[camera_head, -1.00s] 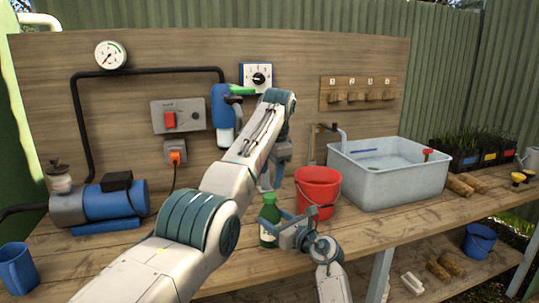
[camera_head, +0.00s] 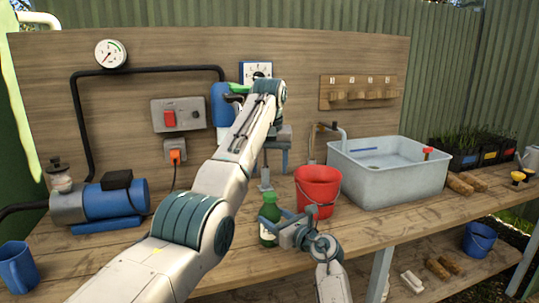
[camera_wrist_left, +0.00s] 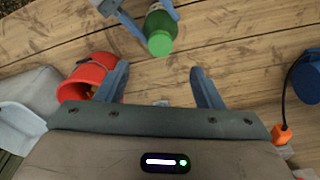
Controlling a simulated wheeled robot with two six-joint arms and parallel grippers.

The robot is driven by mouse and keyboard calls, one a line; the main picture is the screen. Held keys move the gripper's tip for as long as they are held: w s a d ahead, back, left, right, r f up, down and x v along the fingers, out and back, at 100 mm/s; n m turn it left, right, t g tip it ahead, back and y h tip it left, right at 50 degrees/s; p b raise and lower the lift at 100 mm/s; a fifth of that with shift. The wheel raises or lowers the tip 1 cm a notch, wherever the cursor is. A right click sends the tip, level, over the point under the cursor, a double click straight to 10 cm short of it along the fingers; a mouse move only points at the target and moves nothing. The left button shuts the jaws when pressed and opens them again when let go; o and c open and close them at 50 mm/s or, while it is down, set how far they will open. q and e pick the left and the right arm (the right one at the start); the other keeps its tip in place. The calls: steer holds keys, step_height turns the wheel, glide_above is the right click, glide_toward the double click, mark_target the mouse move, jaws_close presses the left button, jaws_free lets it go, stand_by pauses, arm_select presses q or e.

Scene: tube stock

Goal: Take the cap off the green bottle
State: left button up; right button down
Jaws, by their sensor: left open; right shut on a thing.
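The green bottle (camera_head: 267,229) stands upright on the workbench, left of the red bucket. Its green cap (camera_head: 269,197) is on top; in the left wrist view the cap (camera_wrist_left: 159,44) faces me, with the bottle (camera_wrist_left: 160,20) behind it. My right gripper (camera_head: 271,220) is shut on the bottle's body from the right. My left gripper (camera_head: 275,178) is open and empty, above and behind the bottle in the head view. In the left wrist view the cap lies beyond the open fingertips of my left gripper (camera_wrist_left: 158,76), apart from them.
The red bucket (camera_head: 318,187) stands close right of the bottle, with the grey sink (camera_head: 385,180) beyond. A blue pump (camera_head: 115,200) and a blue mug (camera_head: 17,267) are at the left.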

mark_target(270, 194)
arm_select(q)
steer(key=f, duration=0.3)
steer(key=w+f, duration=0.1)
steer(key=f, duration=0.4)
steer(key=shift+w+f, duration=0.15)
steer(key=shift+f, duration=0.15)
steer(key=c, duration=1.2)
steer(key=n+y, duration=0.1)
steer(key=n, duration=0.6)
steer(key=shift+d, duration=0.1)
steer(key=o, duration=1.1)
